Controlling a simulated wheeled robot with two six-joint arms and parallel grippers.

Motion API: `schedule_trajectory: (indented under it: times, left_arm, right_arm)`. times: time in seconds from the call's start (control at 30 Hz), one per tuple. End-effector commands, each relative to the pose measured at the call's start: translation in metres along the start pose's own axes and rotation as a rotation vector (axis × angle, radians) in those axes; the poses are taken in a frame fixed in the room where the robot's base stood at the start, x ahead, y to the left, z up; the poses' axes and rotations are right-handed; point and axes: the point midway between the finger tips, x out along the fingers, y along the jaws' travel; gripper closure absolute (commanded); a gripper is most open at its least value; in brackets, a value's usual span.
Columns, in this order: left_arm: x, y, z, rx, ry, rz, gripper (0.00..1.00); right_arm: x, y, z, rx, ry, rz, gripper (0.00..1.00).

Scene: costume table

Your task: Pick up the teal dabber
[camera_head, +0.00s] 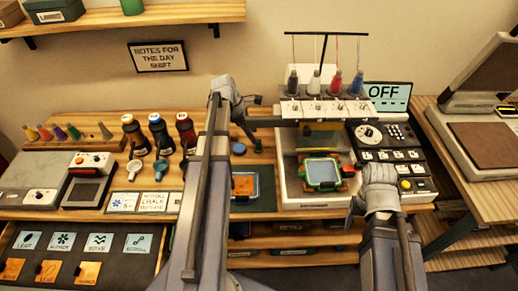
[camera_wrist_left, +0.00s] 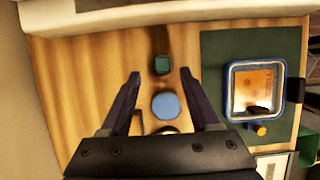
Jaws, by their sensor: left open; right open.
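In the left wrist view a small, square-topped teal object (camera_wrist_left: 162,65), which looks like the teal dabber, stands on the wooden table. A round blue-topped object (camera_wrist_left: 165,106) is beside it, nearer my gripper's palm; it also shows in the head view (camera_head: 238,149). My left gripper (camera_wrist_left: 160,75) is open and empty above the table, with both objects between its fingers in the picture. The arm hides part of the table in the head view.
A blue-rimmed hoop (camera_wrist_left: 232,78) with an orange patch lies on a dark green mat (camera_wrist_left: 214,125). Dark bottles (camera_head: 158,130) stand left of my left arm. The embroidery machine (camera_head: 290,189) with thread spools stands to its right.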

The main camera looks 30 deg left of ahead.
Motion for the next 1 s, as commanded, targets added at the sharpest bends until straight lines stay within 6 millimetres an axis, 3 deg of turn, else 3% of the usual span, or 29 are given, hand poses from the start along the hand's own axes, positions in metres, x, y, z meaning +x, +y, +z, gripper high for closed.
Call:
schedule_trajectory:
  times: [0.33, 0.7, 1.0]
  left_arm:
    - [0.014, -0.001, -0.001, 0.001, 0.0, 0.0, 0.38]
    - [0.057, -0.004, 0.0, 0.001, 0.0, -0.001, 0.38]
    - [0.057, -0.003, 0.002, 0.0, 0.0, 0.0, 0.4]
  right_arm:
    - [0.013, -0.001, -0.001, 0.0, 0.0, 0.0, 0.34]
    - [0.052, -0.005, -0.003, 0.0, 0.0, 0.0, 0.34]
    - [0.051, -0.005, -0.003, 0.0, 0.0, 0.0, 0.34]
